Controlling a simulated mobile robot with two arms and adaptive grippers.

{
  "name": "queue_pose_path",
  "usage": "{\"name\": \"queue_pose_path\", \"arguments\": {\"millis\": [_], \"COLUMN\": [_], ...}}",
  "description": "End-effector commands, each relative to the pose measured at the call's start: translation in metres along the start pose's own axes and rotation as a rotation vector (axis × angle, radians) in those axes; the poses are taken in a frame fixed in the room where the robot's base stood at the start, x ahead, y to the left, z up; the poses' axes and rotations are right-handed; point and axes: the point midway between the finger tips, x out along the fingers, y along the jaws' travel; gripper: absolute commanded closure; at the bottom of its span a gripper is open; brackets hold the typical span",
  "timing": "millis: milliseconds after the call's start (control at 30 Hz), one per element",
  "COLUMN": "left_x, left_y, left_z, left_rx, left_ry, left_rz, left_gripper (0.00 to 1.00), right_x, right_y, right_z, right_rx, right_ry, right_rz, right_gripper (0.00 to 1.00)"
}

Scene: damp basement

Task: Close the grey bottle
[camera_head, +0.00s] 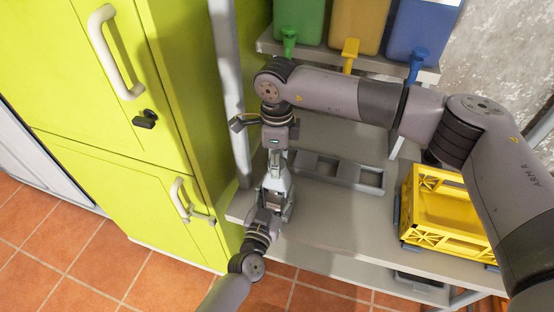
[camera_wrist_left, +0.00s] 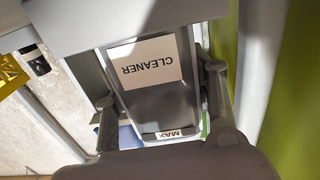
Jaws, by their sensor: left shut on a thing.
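The grey bottle (camera_head: 275,202) stands at the shelf's left end, partly hidden by my arms. In the left wrist view its grey body (camera_wrist_left: 160,105) shows an upside-down "CLEANER" label and a "MAX" mark. My left gripper (camera_head: 270,208) comes in from below and is shut on the bottle's body, with a finger on each side of it in the left wrist view (camera_wrist_left: 163,100). My right gripper (camera_head: 275,158) points down directly over the bottle's top. Its fingertips are too small and covered to read. I cannot make out the cap or whether it sits on the neck.
A grey compartment tray (camera_head: 338,170) lies on the shelf (camera_head: 325,215) right of the bottle. A yellow crate (camera_head: 447,241) stands further right. Green (camera_head: 299,20), yellow (camera_head: 358,25) and blue (camera_head: 420,28) containers with taps are above. A lime cabinet (camera_head: 190,90) and a post (camera_head: 230,90) stand close left.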

Motion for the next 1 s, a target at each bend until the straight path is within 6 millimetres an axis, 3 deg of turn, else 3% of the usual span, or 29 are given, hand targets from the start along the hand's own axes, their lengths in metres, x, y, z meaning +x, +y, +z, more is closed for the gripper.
{"name": "queue_pose_path", "arguments": {"millis": [200, 567, 600, 867, 1000], "left_x": [-0.0001, -0.0002, -0.0002, -0.0002, -0.0001], "left_y": [0.0006, 0.0008, 0.0008, 0.0006, 0.0005], "left_z": [-0.0001, -0.0001, -0.0001, 0.0000, 0.0000], "left_rx": [0.001, 0.001, 0.001, 0.000, 0.000], "left_ry": [0.000, 0.000, 0.000, 0.000, 0.000], "left_rz": [0.001, 0.001, 0.001, 0.001, 0.001], "left_gripper": [1.00, 1.00, 1.00, 1.00, 1.00], "right_x": [-0.0003, -0.0004, -0.0004, -0.0002, -0.0001], "right_y": [-0.0007, -0.0011, -0.0011, -0.0008, -0.0006], "right_z": [0.0006, 0.0005, 0.0004, 0.0002, 0.0002], "right_rx": [0.286, 0.326, 0.326, 0.325, 0.324], "right_ry": [-0.003, -0.003, -0.002, -0.002, -0.001], "right_rz": [-0.002, -0.003, -0.003, -0.002, -0.001], "right_gripper": [0.98, 0.98, 0.62, 0.44, 0.44]}}
